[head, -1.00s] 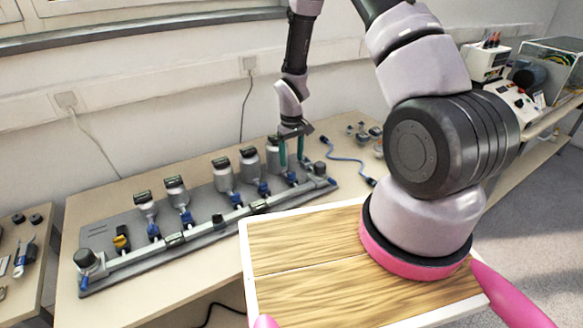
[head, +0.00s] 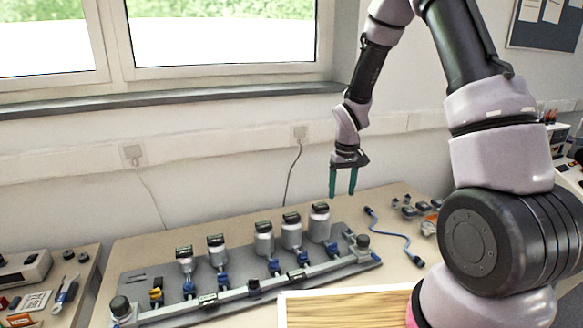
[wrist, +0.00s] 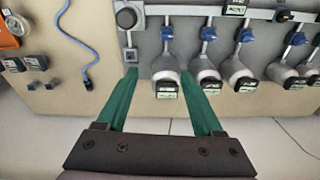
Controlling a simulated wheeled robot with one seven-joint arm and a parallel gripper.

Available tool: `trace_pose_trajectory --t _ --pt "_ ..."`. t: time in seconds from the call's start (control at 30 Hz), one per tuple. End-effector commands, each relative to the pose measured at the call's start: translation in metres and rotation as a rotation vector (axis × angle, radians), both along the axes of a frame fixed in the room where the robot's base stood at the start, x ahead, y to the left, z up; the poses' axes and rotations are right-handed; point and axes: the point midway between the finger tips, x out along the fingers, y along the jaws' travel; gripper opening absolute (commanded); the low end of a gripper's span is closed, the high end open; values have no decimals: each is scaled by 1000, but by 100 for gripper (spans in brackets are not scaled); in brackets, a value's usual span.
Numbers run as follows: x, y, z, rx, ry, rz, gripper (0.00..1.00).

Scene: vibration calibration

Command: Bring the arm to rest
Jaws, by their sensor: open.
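My gripper (head: 342,184) hangs in the air above the back right of the bench, with its green fingers pointing down. In the wrist view its two fingers (wrist: 160,98) are spread apart with nothing between them. Below it stands a grey rig (head: 140,283) with a row of several grey cylinders with black tops. The rightmost cylinder (head: 319,222) stands below and left of the fingertips, apart from them. In the wrist view a cylinder (wrist: 166,75) shows just beyond the fingers.
A blue cable (head: 392,236) lies on the bench (head: 345,215) right of the rig. Small dark parts (head: 408,210) lie at the bench's right end. A window (head: 220,35) and wall (head: 230,170) are behind. A side table (head: 75,300) with tools is at left.

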Motion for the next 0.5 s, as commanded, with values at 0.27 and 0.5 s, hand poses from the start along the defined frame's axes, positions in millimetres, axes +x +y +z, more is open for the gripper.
trace_pose_trajectory --t 0.27,0.5 --pt "-33 -25 142 59 -149 -184 68" --pt "-90 -40 234 140 -263 -330 68"
